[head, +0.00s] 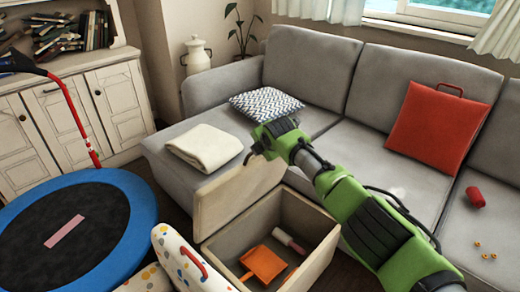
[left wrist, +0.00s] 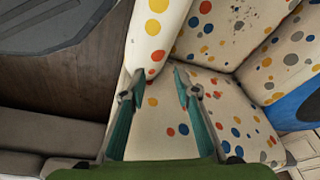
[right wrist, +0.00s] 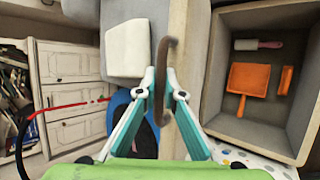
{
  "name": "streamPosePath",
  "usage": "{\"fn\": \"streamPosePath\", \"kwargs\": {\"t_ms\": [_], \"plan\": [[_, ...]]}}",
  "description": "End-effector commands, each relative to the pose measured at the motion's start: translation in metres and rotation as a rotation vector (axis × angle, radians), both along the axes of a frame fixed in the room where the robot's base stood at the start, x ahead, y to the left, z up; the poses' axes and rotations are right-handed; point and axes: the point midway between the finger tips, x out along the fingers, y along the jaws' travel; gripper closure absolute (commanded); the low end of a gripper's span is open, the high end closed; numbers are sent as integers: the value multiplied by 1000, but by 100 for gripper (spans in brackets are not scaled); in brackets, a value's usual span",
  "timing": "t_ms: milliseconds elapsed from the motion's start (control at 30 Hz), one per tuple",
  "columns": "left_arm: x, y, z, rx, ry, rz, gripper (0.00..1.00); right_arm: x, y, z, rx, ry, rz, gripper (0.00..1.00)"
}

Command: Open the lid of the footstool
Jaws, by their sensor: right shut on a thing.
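My right gripper (head: 263,145) is at the lid's upper edge. In the right wrist view, my right gripper (right wrist: 163,88) is shut on a brown strap handle (right wrist: 162,60), with the open box (right wrist: 214,75) to the right. My left gripper (left wrist: 158,84) shows only in its wrist view, open and empty over a white seat with coloured dots (left wrist: 160,130).
A folded cream blanket (head: 204,147) and patterned cushion (head: 264,104) lie on the sofa (head: 200,88). A blue-rimmed trampoline (head: 137,205) and dotted armchair (head: 178,252) stand left of the box.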

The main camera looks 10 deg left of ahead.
Motion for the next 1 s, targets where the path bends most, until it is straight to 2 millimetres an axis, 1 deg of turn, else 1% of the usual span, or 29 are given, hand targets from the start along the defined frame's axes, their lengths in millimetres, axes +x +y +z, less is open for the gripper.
{"fn": "streamPosePath", "kwargs": {"t_ms": [267,300,367,833,1000], "plan": [[-1,-1,-1,-1,2,0,71,-1,-1,-3,-3,4,-1,100],[-1,-1,-2,-2,2,0,71,-1,-1,-3,-2,5,-1,89],[-1,-1,-2,-2,2,0,71,-1,-1,-3,-2,5,-1,74],[-3,0,-2,-2,5,2,71,-1,-2,0,-1,3,0,74],[-2,0,-2,0,4,1,71,-7,-3,7,1,3,2,74]]}}
